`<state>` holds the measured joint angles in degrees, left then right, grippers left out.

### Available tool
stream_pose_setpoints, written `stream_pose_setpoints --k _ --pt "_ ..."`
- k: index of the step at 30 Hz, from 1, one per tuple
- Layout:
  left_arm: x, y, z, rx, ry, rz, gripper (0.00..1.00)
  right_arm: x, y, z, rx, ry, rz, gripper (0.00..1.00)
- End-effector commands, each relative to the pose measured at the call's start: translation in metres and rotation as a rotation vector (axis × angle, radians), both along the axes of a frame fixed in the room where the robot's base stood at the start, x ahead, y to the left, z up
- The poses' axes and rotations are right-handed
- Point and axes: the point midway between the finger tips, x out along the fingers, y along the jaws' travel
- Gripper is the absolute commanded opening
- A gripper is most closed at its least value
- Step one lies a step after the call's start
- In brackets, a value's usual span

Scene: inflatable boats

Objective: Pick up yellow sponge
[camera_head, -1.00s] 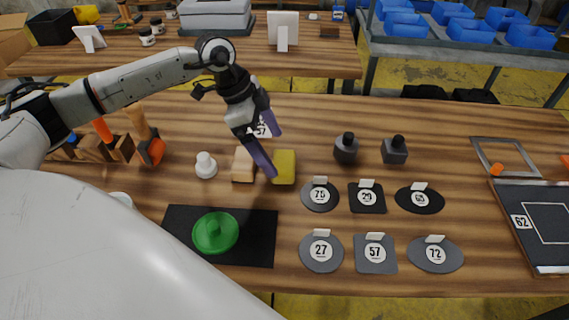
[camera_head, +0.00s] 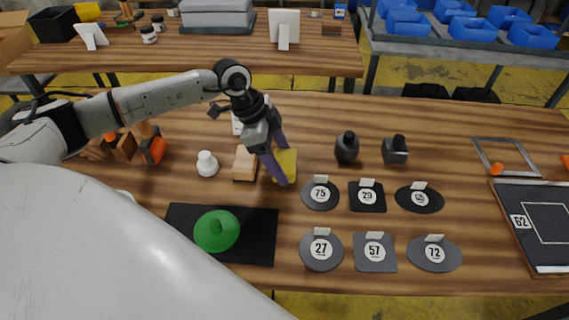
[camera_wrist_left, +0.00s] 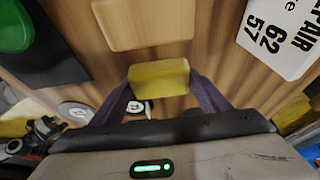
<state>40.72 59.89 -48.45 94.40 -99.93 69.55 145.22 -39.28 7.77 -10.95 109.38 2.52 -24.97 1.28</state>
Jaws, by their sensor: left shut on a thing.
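The yellow sponge (camera_head: 287,160) is on the wooden workbench in the head view, right of a light wooden block. My left gripper (camera_head: 281,166) is around it, with one purple finger on its near side and the other on its far side. In the left wrist view the yellow sponge (camera_wrist_left: 159,77) sits between the two purple fingertips of my left gripper (camera_wrist_left: 160,82), which are shut on it. I cannot tell whether it is clear of the bench. My right gripper is not in view.
The wooden block (camera_head: 245,163) and a white knob (camera_head: 207,164) stand left of the sponge. A green disc (camera_head: 216,231) lies on a black mat (camera_head: 262,250). Numbered grey patches (camera_head: 320,194) lie to the right. Two dark weights (camera_head: 346,149) stand behind them.

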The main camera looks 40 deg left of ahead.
Motion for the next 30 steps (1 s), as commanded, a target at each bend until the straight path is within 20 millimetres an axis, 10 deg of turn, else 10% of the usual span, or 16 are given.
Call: stream_pose_setpoints --k 30 --pt "0.0 0.0 0.101 0.0 0.0 0.0 0.48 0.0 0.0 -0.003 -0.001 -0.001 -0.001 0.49"
